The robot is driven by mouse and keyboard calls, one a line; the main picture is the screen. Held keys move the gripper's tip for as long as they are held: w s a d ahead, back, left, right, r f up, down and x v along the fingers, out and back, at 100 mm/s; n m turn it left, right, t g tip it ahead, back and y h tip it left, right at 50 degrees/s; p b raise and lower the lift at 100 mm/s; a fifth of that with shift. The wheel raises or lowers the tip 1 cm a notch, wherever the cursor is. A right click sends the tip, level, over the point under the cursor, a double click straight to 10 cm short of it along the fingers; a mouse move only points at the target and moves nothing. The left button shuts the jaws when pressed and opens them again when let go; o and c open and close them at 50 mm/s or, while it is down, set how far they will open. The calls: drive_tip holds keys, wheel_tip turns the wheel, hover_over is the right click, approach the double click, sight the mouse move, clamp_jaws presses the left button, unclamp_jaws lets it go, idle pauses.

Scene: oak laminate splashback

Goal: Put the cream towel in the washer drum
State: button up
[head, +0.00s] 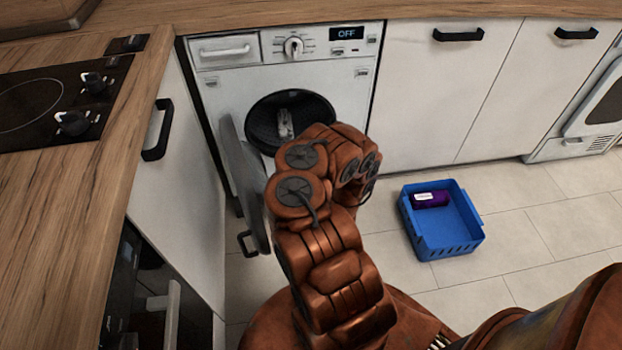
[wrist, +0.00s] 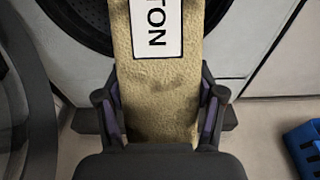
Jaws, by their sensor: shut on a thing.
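The cream towel (wrist: 160,95), with a white label reading "TON", is between the two fingers of my gripper (wrist: 160,118) in the wrist view, and the gripper is shut on it. The towel's far end runs out of the top of that view, in front of the dark round opening of the washer drum (wrist: 88,28). In the head view the washer (head: 225,85) reads OFF and its drum (head: 262,122) is open. A pale strip shows in the opening; I cannot tell if it is the towel. My arm hides the gripper there.
The washer door (head: 243,185) stands open to the left of my arm. A blue crate (head: 455,250) holding a purple item (head: 430,199) is on the floor at right. A wooden worktop (head: 95,190) with a hob (head: 55,105) is on the left.

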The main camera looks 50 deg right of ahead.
drive_tip(key=w+d+r+b, duration=0.1)
drive_tip(key=w+d+b, duration=0.9)
drive_tip(key=b, duration=0.4)
drive_tip(key=w+d+r+b, duration=0.2)
drive_tip(key=w+d+b, duration=0.8)
drive_tip(key=b, duration=0.5)
drive_tip(key=shift+r, duration=0.25)
idle(0.6)
